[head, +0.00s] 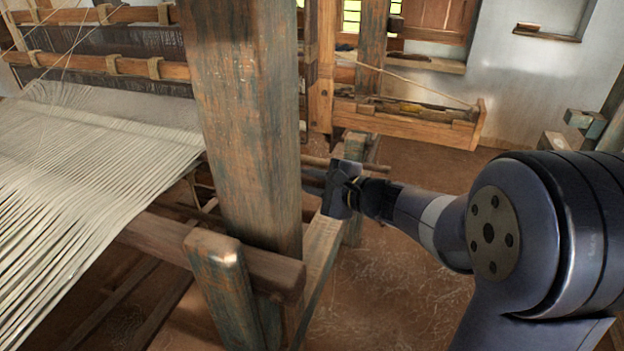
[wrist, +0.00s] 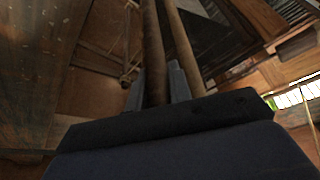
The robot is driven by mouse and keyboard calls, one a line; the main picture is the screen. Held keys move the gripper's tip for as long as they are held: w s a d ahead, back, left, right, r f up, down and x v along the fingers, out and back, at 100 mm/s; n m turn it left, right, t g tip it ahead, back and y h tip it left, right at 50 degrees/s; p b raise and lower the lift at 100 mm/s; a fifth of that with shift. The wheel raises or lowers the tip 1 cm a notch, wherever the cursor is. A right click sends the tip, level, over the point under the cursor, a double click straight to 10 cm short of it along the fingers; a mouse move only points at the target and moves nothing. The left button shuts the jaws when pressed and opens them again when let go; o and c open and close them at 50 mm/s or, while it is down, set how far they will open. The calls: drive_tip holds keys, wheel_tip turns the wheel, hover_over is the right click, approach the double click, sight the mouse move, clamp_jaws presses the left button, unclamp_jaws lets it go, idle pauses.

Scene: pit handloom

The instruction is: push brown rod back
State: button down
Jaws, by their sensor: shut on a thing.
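My gripper (head: 314,182) is beside the large upright post in the head view, its fingers pointing left toward the loom. In the wrist view, my gripper (wrist: 157,82) is shut on a dark brown rod (wrist: 152,45), which runs away from the camera between the grey fingers. A second, lighter brown rod (wrist: 183,48) runs alongside, outside the right finger. The far ends of the rods are unclear in the wrist view.
The thick wooden post (head: 245,120) stands close left of my gripper and hides part of the loom. The pale warp threads (head: 70,170) stretch at left. A lower side beam (head: 322,245) runs under my gripper. A wooden trough (head: 400,122) is behind. Floor at right is clear.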

drive_tip(key=shift+s+a+b, duration=0.25)
drive_tip(key=shift+s, duration=0.35)
drive_tip(key=shift+s+a+b, duration=0.2)
drive_tip(key=shift+s+b, duration=0.1)
drive_tip(key=shift+s, duration=0.35)
drive_tip(key=shift+s+a+b, duration=0.25)
drive_tip(key=shift+s, duration=0.35)
drive_tip(key=shift+f, duration=0.1)
drive_tip(key=c, duration=1.3)
unclamp_jaws()
drive_tip(key=shift+s, duration=0.15)
drive_tip(key=v, duration=1)
drive_tip(key=shift+s+d, duration=0.25)
drive_tip(key=shift+d, duration=0.05)
drive_tip(key=x, duration=1.1)
drive_tip(key=shift+w+d+r, duration=0.2)
drive_tip(key=shift+w, duration=0.15)
